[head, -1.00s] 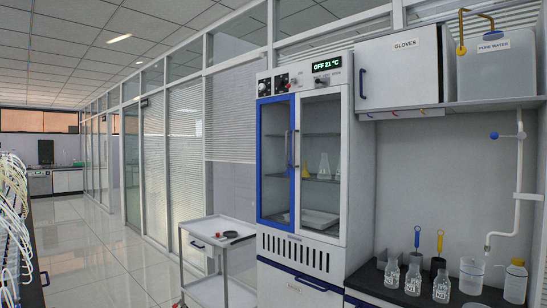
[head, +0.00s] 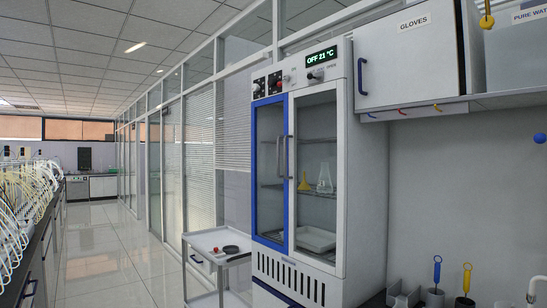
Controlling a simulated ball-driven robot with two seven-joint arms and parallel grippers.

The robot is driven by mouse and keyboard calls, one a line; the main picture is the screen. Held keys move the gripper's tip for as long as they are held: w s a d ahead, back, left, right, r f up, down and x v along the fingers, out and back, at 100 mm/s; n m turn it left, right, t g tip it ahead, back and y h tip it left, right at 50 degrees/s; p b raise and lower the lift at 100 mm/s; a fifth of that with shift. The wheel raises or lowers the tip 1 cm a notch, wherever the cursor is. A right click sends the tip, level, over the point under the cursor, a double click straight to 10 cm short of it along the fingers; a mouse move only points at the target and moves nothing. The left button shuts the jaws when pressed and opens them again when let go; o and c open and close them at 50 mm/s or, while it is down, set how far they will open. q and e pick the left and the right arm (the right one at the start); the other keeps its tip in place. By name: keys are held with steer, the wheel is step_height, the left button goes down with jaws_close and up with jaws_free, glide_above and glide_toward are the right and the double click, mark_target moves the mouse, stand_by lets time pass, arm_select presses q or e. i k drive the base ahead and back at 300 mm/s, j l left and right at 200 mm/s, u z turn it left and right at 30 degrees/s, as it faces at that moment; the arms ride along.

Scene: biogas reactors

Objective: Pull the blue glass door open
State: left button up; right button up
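The blue glass door (head: 268,172) is the left door of a tall white cabinet (head: 361,190) in the middle of the head view. It has a blue frame and a dark vertical handle (head: 279,157) on its right side. It looks shut. To its right is a white-framed glass door (head: 316,150) with its own handle (head: 287,158). Neither of my grippers is in view.
A white trolley (head: 217,245) stands just left of the cabinet, close to the blue door. A bench (head: 38,245) with many tubes runs along the left. The tiled floor (head: 110,262) between is clear. A wall cupboard marked GLOVES (head: 408,62) hangs at right.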

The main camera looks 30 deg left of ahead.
mark_target(284, 248)
steer(key=i+j+u, duration=0.1)
steer(key=i+u, duration=0.65)
steer(key=i+l+u, duration=0.2)
steer(key=i+u, duration=0.2)
